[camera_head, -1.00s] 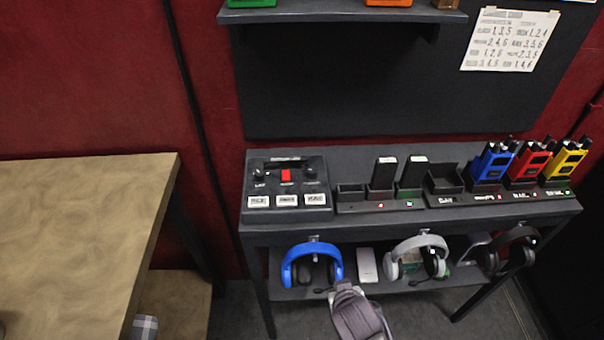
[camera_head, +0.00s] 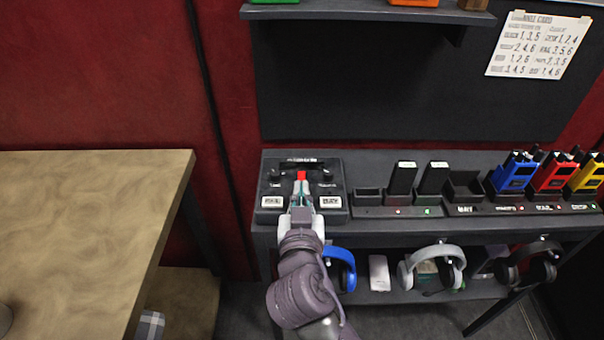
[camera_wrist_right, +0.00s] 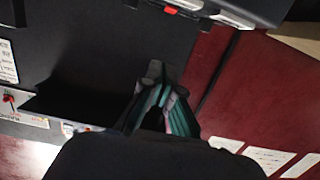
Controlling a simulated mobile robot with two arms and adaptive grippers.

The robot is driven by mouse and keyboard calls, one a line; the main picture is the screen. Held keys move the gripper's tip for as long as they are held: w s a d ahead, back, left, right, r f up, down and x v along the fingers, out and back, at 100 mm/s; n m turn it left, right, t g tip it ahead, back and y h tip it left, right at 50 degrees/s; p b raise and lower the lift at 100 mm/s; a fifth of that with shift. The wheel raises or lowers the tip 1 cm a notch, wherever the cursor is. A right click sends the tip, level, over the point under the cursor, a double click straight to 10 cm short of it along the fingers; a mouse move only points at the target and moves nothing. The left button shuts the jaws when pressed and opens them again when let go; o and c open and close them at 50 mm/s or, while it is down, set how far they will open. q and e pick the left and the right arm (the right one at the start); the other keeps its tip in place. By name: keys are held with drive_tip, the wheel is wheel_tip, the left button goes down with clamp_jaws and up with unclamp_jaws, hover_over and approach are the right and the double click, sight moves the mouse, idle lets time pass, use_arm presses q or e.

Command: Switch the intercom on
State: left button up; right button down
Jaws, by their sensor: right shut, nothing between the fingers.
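The intercom looks to be the dark control box (camera_head: 335,172) at the left end of the shelf. It has a red switch (camera_head: 301,175) near its middle. A white button (camera_head: 272,202) shows at its front left and another white button (camera_head: 331,202) at its front right; my gripper covers the middle of that row. My right gripper (camera_head: 301,187) is shut and empty over the box, its tips just below the red switch in the head view. I cannot tell if they touch. Its shut fingers also show in the right wrist view (camera_wrist_right: 162,85). My left gripper is out of view.
Chargers with two black handsets (camera_head: 402,178) stand right of the box, then blue (camera_head: 514,173), red (camera_head: 553,174) and yellow radios. Headphones (camera_head: 435,265) hang below the shelf edge. A wooden table (camera_head: 90,210) is at left. A paper card (camera_head: 537,45) hangs on the backboard.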

drive_tip(key=p, duration=0.3)
hover_over(302, 174)
drive_tip(key=s, duration=0.2)
drive_tip(key=shift+f, duration=0.55)
wheel_tip(302, 174, down, 3)
drive_tip(key=shift+r, duration=0.1)
drive_tip(key=shift+f, duration=0.75)
